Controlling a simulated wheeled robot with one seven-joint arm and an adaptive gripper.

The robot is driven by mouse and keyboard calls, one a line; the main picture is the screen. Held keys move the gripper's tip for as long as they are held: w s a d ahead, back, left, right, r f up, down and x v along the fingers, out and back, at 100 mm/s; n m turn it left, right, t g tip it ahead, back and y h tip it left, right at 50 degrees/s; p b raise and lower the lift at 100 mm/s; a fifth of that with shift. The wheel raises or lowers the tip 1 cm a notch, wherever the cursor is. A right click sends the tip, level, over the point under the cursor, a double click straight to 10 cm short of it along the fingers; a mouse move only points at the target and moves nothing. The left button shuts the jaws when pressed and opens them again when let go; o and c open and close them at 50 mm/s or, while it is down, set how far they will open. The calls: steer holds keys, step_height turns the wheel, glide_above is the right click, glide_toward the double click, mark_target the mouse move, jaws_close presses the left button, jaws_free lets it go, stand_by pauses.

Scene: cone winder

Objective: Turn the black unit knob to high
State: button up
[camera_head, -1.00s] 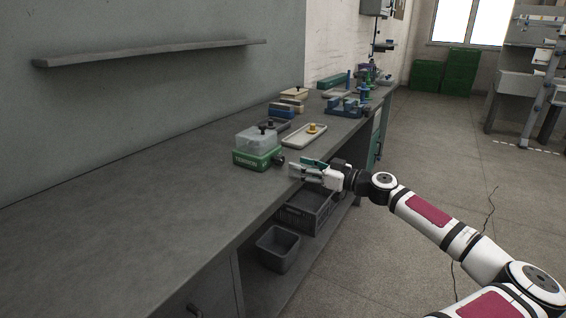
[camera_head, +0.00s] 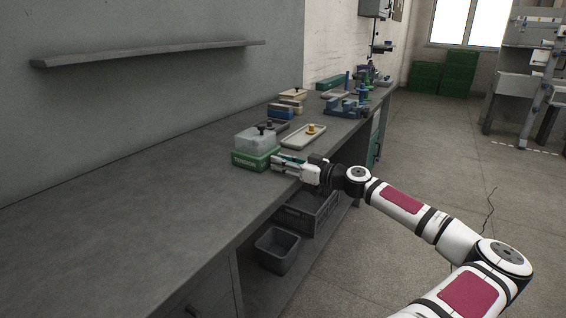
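A green unit (camera_head: 250,161) with a clear, greyish lid (camera_head: 256,140) sits on the bench. A small black knob (camera_head: 261,129) shows on top of the lid. The black knob on the unit's right side is now covered by my gripper (camera_head: 276,162). The gripper's fingers reach from the right up to that side of the unit, at about the knob's height. The picture is too small to tell whether the fingers touch or enclose the knob, or how far apart they are.
A pale tray (camera_head: 304,136) with a yellow knob (camera_head: 310,129) lies just behind my gripper. Blue and yellow boxes (camera_head: 281,111) stand farther back. The bench top (camera_head: 150,190) left of the unit is clear. Grey bins (camera_head: 277,250) sit below the bench edge.

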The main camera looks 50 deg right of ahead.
steer(key=shift+m, duration=0.3)
steer(key=shift+d+m+p, duration=0.1)
steer(key=shift+m+p, duration=1.05)
steer(key=shift+m, duration=1.35)
steer(key=o, duration=1.2)
steer(key=shift+c, duration=0.2)
